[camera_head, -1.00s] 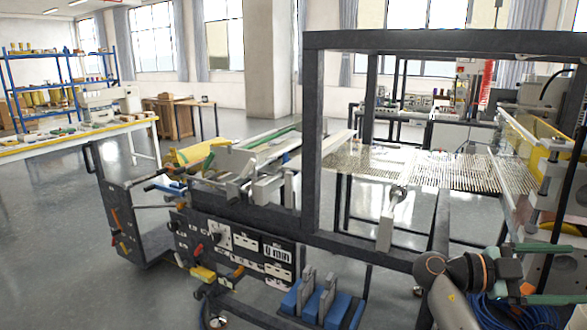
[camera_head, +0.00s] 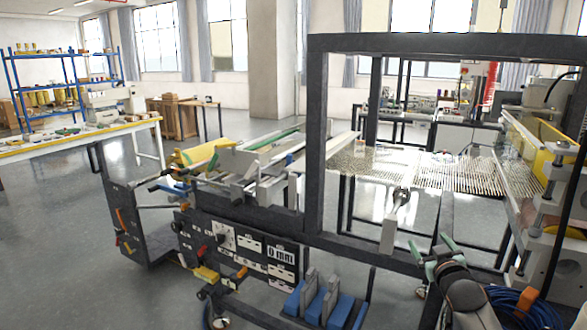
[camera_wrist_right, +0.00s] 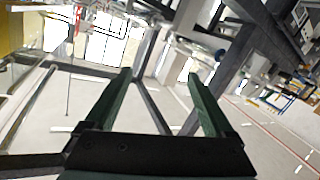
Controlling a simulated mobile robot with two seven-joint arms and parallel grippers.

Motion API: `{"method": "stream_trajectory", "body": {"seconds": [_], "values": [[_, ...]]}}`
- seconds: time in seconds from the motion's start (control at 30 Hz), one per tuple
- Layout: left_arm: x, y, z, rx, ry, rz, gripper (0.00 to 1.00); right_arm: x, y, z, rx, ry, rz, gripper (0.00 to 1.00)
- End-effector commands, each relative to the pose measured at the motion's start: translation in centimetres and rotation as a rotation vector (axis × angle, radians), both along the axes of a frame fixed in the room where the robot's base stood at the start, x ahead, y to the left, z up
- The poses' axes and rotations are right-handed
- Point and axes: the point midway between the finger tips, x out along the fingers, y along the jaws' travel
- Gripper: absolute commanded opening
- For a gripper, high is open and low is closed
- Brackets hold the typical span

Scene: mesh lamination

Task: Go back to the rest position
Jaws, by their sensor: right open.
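My right gripper (camera_head: 433,243) is at the lower right of the head view, in front of the lamination machine's dark frame (camera_head: 314,150). Its two green fingers point up and away from me. In the right wrist view the fingers of the gripper (camera_wrist_right: 158,75) stand wide apart with nothing between them. My left gripper is not in view.
The machine carries a pale mesh sheet (camera_head: 455,172) and a control panel (camera_head: 238,248) low on its left side. Blue blocks (camera_head: 341,310) sit low near its front. Blue cables (camera_head: 522,308) lie at the lower right. Open grey floor (camera_head: 60,235) lies to the left.

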Motion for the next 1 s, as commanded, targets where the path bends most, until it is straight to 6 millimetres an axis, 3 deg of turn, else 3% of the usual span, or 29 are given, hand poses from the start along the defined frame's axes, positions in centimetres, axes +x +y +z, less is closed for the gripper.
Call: {"method": "stream_trajectory", "body": {"seconds": [0.07, 0.1, 0.27, 0.37, 0.57, 0.7, 0.9, 1.0], "values": [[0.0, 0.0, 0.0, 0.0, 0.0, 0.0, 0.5, 0.3, 1.5, 1.6, -0.018, -0.076, 0.074, 0.88], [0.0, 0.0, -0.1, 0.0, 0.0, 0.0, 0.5, -0.7, 2.3, -1.3, -0.011, -0.029, 0.081, 0.88], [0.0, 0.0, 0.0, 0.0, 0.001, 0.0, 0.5, -4.1, 5.1, -7.8, 0.01, 0.058, 0.122, 0.88], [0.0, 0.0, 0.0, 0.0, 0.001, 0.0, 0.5, -7.1, 7.1, -12.2, 0.032, 0.123, 0.15, 0.88], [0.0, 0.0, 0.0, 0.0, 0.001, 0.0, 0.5, -16.2, 11.8, -21.4, 0.101, 0.28, 0.208, 0.88], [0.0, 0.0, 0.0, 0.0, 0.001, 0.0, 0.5, -24.0, 14.9, -26.4, 0.165, 0.395, 0.238, 0.88], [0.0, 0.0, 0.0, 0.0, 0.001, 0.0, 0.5, -34.4, 18.4, -30.3, 0.258, 0.536, 0.253, 0.88], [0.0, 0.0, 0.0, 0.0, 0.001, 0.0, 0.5, -37.9, 19.4, -30.9, 0.291, 0.581, 0.253, 0.88]]}}
